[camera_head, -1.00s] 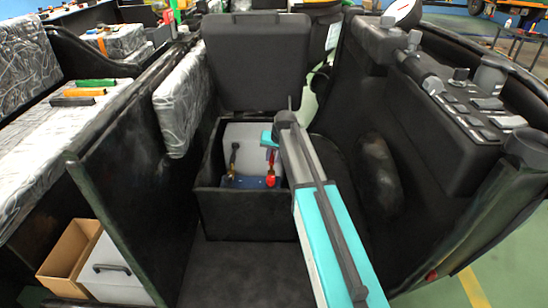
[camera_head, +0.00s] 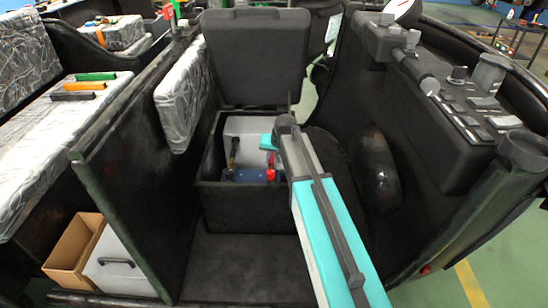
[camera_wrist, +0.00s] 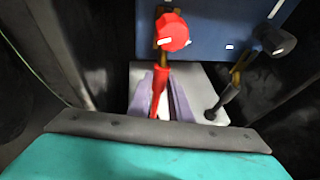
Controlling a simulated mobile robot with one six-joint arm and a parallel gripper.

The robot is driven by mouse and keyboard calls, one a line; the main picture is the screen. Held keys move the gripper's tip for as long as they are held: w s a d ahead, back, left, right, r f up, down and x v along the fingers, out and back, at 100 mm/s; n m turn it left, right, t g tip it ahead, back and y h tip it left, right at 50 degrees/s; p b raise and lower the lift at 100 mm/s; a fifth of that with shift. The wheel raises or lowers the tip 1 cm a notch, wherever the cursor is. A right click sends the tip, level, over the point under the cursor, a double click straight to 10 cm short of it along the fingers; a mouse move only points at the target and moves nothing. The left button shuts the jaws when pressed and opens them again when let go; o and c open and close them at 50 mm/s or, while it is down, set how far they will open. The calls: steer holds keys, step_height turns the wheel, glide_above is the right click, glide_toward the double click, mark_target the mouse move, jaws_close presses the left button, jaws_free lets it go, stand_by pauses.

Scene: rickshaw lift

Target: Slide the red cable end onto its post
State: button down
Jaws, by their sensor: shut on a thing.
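My gripper (camera_wrist: 162,74) is shut on the red cable end (camera_wrist: 160,92) in the wrist view, with one pale finger on each side of its red sleeve. A brass lug leads from the sleeve toward a red-capped post (camera_wrist: 172,32) on the blue battery (camera_wrist: 215,22). The cap covers the join, so I cannot tell if the lug is around the post or only beside it. In the head view the red cable end (camera_head: 271,161) shows just below my gripper (camera_head: 268,143), above the battery (camera_head: 246,176). The fingertips are too small to make out there.
A black cable (camera_wrist: 226,95) with a brass lug runs to a dark-capped post (camera_wrist: 275,40) on the battery's other side. The battery sits in an open black compartment (camera_head: 241,205) with close walls. A raised black seat (camera_head: 255,55) stands behind it.

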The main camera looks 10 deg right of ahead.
steer(key=shift+s+f, duration=0.1)
steer(key=shift+s, duration=0.15)
steer(key=c, duration=1.6)
jaws_free()
steer(key=shift+r, duration=0.25)
steer(key=p+v, duration=0.2)
steer(key=v, duration=1.1)
steer(key=shift+s+r, duration=0.15)
steer(key=shift+r, duration=0.05)
steer(key=shift+s, duration=0.1)
